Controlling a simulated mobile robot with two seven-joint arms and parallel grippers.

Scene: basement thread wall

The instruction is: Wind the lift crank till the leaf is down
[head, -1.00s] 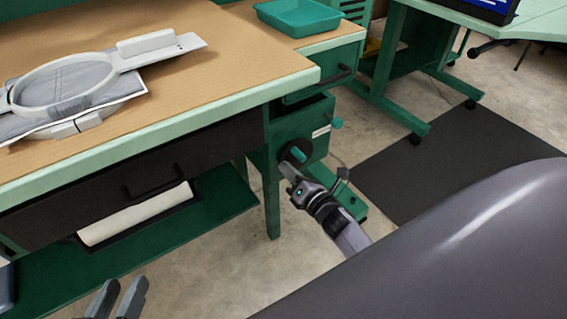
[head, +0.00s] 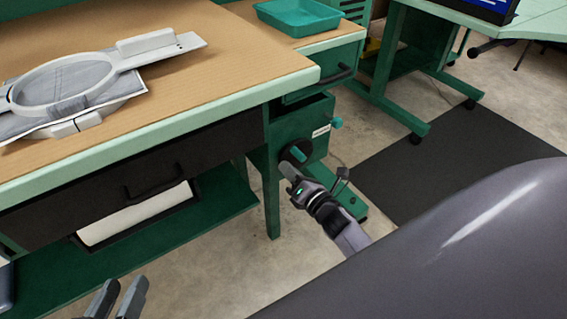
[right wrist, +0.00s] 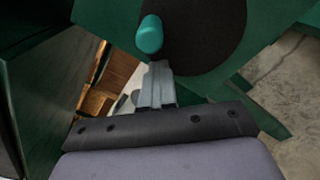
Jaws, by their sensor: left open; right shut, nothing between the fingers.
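The lift crank is a round black disc (head: 291,151) with a teal handle (head: 299,153) on the green housing under the bench's right end. In the right wrist view the teal handle (right wrist: 149,35) stands out at the left of the black disc (right wrist: 205,35). My right gripper (head: 288,170) is shut and empty, its fingertips just below the handle. In the right wrist view its fingers (right wrist: 159,72) point at the disc's lower edge; I cannot tell whether they touch it. My left gripper (head: 120,296) is open and empty at the bottom left. I cannot tell which surface is the leaf.
The wooden bench top (head: 215,50) carries an embroidery hoop (head: 62,85). A teal tray (head: 298,16) sits on the side surface at its right. A dark mat (head: 450,150) lies on the floor at right.

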